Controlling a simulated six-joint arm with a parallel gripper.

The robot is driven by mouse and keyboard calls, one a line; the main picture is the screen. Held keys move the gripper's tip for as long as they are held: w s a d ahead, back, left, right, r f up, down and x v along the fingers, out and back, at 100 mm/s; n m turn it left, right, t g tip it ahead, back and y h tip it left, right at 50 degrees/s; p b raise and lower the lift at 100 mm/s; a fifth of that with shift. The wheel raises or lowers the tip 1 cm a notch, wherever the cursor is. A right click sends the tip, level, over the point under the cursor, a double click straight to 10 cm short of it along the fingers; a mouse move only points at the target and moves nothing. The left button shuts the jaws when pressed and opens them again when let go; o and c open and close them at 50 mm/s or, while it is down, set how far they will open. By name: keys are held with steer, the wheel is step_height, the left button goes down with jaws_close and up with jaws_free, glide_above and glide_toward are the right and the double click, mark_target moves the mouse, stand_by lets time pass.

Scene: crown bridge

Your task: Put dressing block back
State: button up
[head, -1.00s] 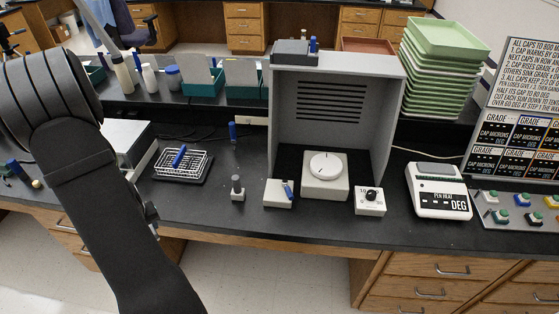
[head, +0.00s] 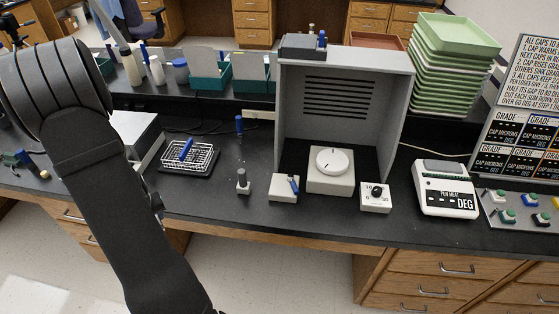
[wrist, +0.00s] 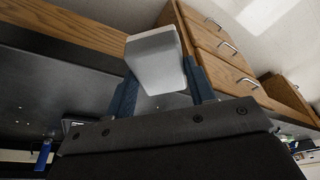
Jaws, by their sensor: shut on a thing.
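In the wrist view, my gripper (wrist: 161,82) is shut on a pale grey block (wrist: 153,50), with a dark blue finger on either side. I take this block to be the dressing block. It is held near the wooden front edge of the dark bench (wrist: 45,85), with drawers behind it in the picture. I cannot tell whether it touches anything. In the head view my arm fills the left side, and I cannot make out the gripper or the block there.
A wire rack (head: 203,160), a small grey post (head: 243,185), a white block with a blue lever (head: 282,192), a dial box (head: 330,181), a knob box (head: 374,203) and a heat meter (head: 446,190) stand on the bench. A grey hood (head: 397,120) rises behind the dial box.

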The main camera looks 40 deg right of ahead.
steer(key=shift+w+d+r+m, duration=0.15)
steer(key=shift+w+d+r, duration=0.2)
steer(key=shift+r, duration=0.2)
steer(key=shift+w+d+r+m, duration=0.2)
steer(key=shift+w+r, duration=0.15)
steer(key=shift+r, duration=0.2)
steer(key=w+d+r+m, duration=0.2)
steer(key=d, duration=0.7)
steer(key=w+d+r+m+h, duration=0.1)
steer(key=w+d+r, duration=0.1)
steer(key=d, duration=0.7)
steer(key=w+d+r+m, duration=0.2)
steer(key=d+r, duration=0.1)
steer(key=d, duration=0.7)
steer(key=s+d+r+m+h, duration=0.1)
steer(key=s+d+m, duration=0.15)
steer(key=d, duration=0.75)
steer(key=shift+m+g, duration=0.3)
steer(key=shift+g, duration=0.1)
steer(key=f, duration=0.2)
steer(key=d+f, duration=0.1)
steer(key=f, duration=0.2)
steer(key=shift+s+d+f, duration=0.1)
steer(key=shift+s+f, duration=0.05)
steer(key=shift+f, duration=2.1)
steer(key=shift+f, duration=0.15)
steer(key=o, duration=0.9)
steer(key=shift+o, duration=0.2)
